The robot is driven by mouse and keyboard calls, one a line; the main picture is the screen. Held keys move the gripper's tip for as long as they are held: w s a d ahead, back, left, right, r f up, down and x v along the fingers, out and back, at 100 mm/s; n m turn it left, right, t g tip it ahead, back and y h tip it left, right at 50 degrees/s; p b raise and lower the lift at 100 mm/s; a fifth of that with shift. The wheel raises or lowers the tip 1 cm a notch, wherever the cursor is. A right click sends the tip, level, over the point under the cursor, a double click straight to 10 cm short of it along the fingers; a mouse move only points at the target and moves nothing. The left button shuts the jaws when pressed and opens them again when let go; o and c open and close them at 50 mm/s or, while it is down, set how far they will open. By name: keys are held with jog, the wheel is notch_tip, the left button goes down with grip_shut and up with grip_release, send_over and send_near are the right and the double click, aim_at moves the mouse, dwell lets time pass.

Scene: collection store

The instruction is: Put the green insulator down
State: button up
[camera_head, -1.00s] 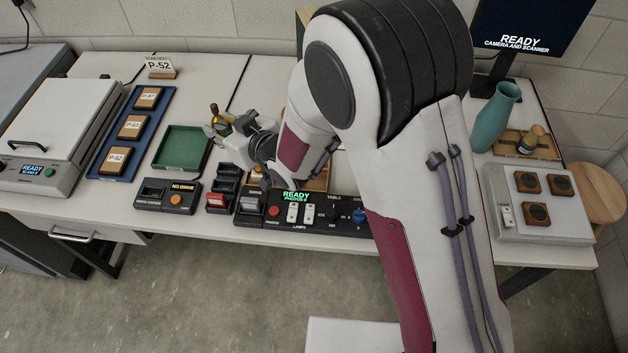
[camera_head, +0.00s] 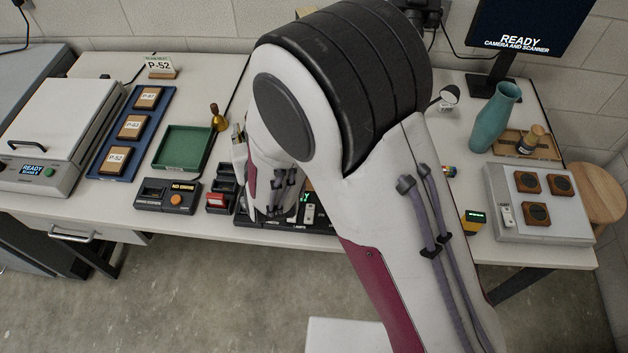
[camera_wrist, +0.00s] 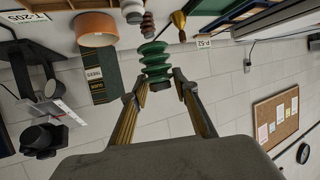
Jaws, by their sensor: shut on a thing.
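The green insulator (camera_wrist: 157,62), a ribbed piece with a dark base, is between the two fingertips of my gripper (camera_wrist: 162,88) in the wrist view. My gripper is shut on its dark base end. In the head view my arm covers most of the gripper and I cannot see the insulator there. A white insulator (camera_wrist: 132,10) and a brown ribbed one (camera_wrist: 148,26) appear beyond it in the wrist view. Whether the green insulator touches anything beneath is not clear.
In the head view, a green tray (camera_head: 184,148) lies empty left of my arm, with a brass bell (camera_head: 216,120) at its right. A blue tray (camera_head: 125,130) holds labelled blocks. A teal vase (camera_head: 494,120) stands at right. A copper-coloured cylinder (camera_wrist: 96,29) shows in the wrist view.

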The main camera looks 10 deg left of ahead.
jog(key=d+f+m+t+h, duration=0.1)
jog(key=d+m+h, duration=0.4)
jog(key=d, duration=0.9)
jog(key=shift+s+f+m+h, duration=0.15)
jog(key=shift+f+m+h, duration=0.15)
jog(key=shift+f+h, duration=0.45)
jog(key=shift+f, duration=0.1)
jog(key=shift+f, duration=2.75)
jog(key=shift+f, duration=2.1)
jog(key=shift+f, duration=0.15)
jog(key=o, duration=1.2)
